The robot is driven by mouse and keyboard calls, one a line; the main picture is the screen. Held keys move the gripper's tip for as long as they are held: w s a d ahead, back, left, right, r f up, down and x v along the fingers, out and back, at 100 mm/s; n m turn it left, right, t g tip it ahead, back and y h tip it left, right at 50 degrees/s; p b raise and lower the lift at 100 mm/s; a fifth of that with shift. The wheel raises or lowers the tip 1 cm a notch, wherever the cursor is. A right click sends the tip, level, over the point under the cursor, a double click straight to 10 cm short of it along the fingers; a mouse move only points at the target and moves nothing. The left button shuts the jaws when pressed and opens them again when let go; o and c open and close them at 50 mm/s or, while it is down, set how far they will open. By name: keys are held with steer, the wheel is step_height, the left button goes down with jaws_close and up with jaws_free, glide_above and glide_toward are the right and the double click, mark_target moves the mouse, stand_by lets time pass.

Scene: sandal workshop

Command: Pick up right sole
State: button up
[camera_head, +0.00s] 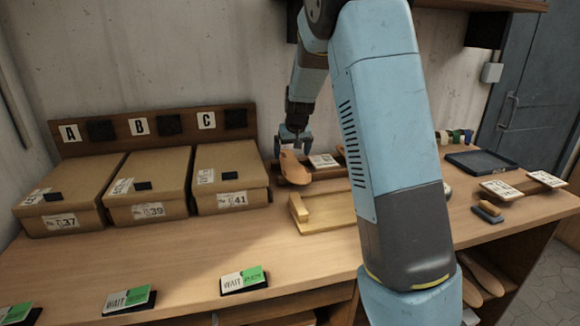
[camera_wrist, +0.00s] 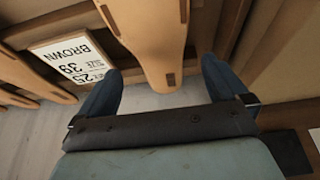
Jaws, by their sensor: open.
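A tan sole (camera_head: 294,168) stands tilted in a dark wooden rack (camera_head: 318,178) at the back middle of the bench. My gripper (camera_head: 293,150) is right above it, pointing down. In the wrist view a tan sole (camera_wrist: 150,38) reaches down between the two spread fingers of my gripper (camera_wrist: 160,70). The fingers are open, one on each side of its narrow end, with gaps visible. A card reading BROWN, size 39 (camera_wrist: 72,62) lies left of the sole, with more tan pieces (camera_wrist: 40,88) at the far left. Whether the sole is a right one, I cannot tell.
A pale wooden fixture (camera_head: 325,217) sits in front of the rack. Several cardboard boxes (camera_head: 232,176) stand to the left under letter signs. A dark tray (camera_head: 482,161) is on the right.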

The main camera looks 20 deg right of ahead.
mark_target(290, 163)
steer(key=x, duration=0.5)
steer(key=shift+c, duration=0.3)
steer(key=shift+r, duration=0.1)
steer(key=c, duration=0.9)
steer(key=shift+c, duration=0.2)
